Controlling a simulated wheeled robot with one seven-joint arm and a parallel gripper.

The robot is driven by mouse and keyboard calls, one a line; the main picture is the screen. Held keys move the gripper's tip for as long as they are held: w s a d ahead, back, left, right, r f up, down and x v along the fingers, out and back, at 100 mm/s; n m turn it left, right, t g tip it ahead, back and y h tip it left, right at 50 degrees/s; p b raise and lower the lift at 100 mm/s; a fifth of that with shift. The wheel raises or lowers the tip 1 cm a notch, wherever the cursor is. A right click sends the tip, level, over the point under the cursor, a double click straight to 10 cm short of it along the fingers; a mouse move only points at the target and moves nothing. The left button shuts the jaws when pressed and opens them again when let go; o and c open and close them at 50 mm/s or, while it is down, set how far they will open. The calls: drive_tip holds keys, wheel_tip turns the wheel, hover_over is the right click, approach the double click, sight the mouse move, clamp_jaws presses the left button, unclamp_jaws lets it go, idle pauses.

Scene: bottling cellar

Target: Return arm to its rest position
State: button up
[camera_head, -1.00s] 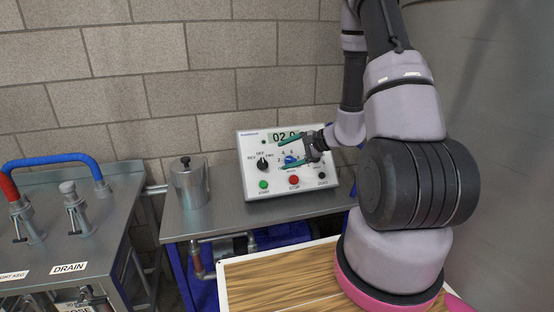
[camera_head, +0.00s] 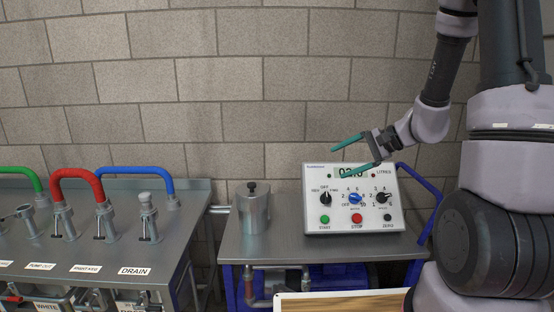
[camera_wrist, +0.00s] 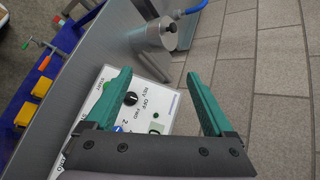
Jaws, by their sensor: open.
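My gripper (camera_head: 354,157) has two green fingers spread wide apart, with nothing between them. In the head view it hangs in front of the top of the white control panel (camera_head: 314,222), covering part of its display. My arm comes in from the right edge. In the wrist view the fingers of my gripper (camera_wrist: 160,100) are open, with the panel (camera_wrist: 165,103) seen between and behind them. The panel has a display, a black knob (camera_head: 322,197), a blue knob (camera_head: 355,199), another black knob (camera_head: 383,197), a green button (camera_head: 325,219) and a red button (camera_head: 357,218).
The panel stands on a steel table (camera_head: 280,248) beside a lidded metal canister (camera_head: 252,210). At left, a steel bench (camera_head: 120,252) carries green, red and blue hoses (camera_head: 135,170) and a DRAIN label. A block wall stands behind. A wooden-topped surface (camera_head: 340,302) lies at the bottom.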

drive_tip(key=s+d+r+n+t+h, duration=0.1)
drive_tip(key=s+d+r+n+h, duration=0.1)
drive_tip(key=s+r, duration=0.7)
drive_tip(key=s+d+r+n+t+h, duration=0.1)
drive_tip(key=s+r+n+h, duration=0.3)
drive_tip(key=s+r, duration=0.5)
drive_tip(key=shift+s+d+r+h, duration=0.35)
drive_tip(key=shift+d+r+h, duration=0.25)
drive_tip(key=shift+h, duration=0.3)
